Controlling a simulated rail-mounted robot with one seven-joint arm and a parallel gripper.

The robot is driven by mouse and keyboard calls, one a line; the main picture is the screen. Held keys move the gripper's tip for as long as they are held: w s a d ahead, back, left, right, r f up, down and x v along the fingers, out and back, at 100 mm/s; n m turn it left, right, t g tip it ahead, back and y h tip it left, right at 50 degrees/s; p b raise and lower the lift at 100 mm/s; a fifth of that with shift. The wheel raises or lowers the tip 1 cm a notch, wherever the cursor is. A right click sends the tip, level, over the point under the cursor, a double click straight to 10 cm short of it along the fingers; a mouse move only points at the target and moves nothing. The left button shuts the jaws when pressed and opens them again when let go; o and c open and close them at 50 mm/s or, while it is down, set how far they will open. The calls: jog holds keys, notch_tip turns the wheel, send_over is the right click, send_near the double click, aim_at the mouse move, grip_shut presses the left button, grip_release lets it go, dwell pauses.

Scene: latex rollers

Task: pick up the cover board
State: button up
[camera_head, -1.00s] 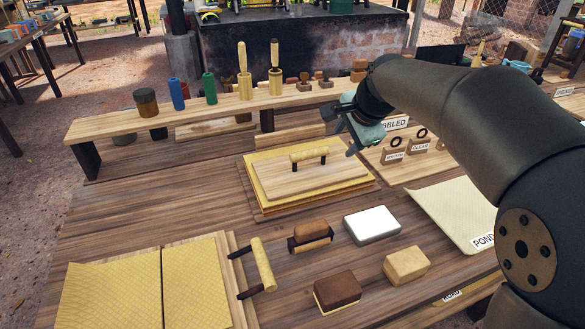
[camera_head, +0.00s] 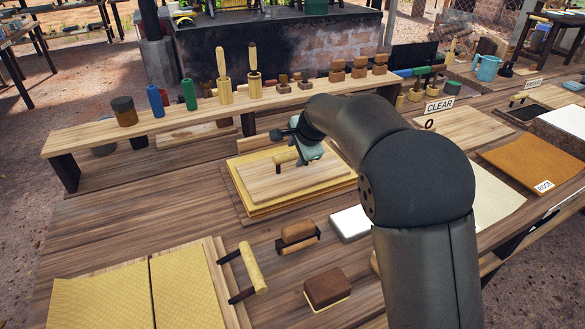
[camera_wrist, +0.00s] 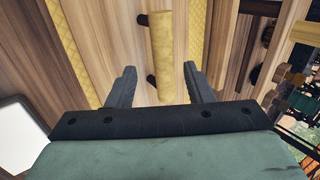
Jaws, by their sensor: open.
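The cover board (camera_head: 262,185) is a pale wooden board with a rounded pale handle (camera_head: 285,157) on dark posts. It lies flat on a stack of yellow textured sheets (camera_head: 325,187) at the middle of the table. My gripper (camera_head: 300,158) is at the handle's right part and hides some of it in the head view. In the wrist view, the handle (camera_wrist: 161,45) runs between the two spread fingers of my gripper (camera_wrist: 160,73), with gaps on both sides. The cover board's wood (camera_wrist: 130,40) shows behind it. The gripper is open and empty.
A raised shelf (camera_head: 215,116) with cans and brushes runs behind the stack. In front lie a brown-topped block (camera_head: 327,286), a handled roller (camera_head: 298,232) and a white block (camera_head: 350,222). Another handled board (camera_head: 226,285) with yellow sheets is at lower left.

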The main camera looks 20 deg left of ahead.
aim_at(294, 153)
jog(key=x, duration=0.4)
jog(key=shift+w+a+f+p, duration=0.15)
jog(key=shift+w+p, duration=0.15)
jog(key=shift+w, duration=0.1)
grip_shut()
